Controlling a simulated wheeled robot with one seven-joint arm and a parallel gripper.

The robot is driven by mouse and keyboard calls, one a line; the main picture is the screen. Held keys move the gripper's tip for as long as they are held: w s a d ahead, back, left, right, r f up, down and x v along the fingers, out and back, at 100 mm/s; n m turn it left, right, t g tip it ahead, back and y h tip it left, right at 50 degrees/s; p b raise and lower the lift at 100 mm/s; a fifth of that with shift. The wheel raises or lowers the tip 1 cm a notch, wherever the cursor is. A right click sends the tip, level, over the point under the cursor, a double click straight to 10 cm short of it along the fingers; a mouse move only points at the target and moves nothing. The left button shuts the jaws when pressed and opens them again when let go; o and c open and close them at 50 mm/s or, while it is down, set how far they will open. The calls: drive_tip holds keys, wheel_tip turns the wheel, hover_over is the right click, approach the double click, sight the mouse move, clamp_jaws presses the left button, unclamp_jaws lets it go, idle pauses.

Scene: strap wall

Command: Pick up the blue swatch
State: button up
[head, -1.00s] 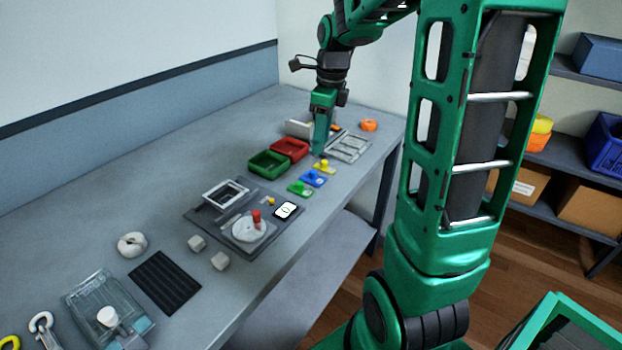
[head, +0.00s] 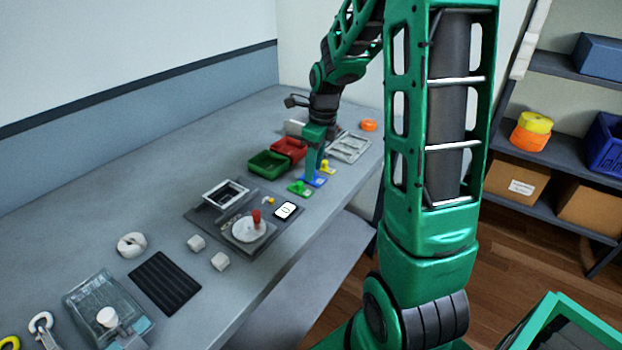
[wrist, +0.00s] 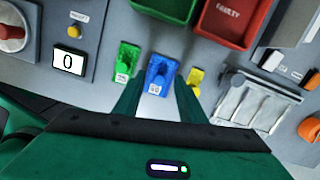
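The blue swatch (wrist: 161,72) lies on the table, a small plate with a raised knob and a white label, between the green swatch (wrist: 126,62) and the yellow swatch (wrist: 195,78). In the head view the blue swatch (head: 315,181) is partly hidden by my gripper (head: 313,168), which is just above it. Whether the fingers touch the swatch I cannot tell.
A green bin (head: 268,165) and a red bin (head: 291,147) stand just behind the swatches. A clear compartment tray (head: 349,148) and an orange round item (head: 369,125) lie toward the far end. A scale with a display (head: 286,210) is nearer. The table's front edge is close to the swatches.

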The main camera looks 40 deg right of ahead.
drive_tip(key=shift+f, duration=0.55)
clamp_jaws()
drive_tip(key=shift+r, duration=0.1)
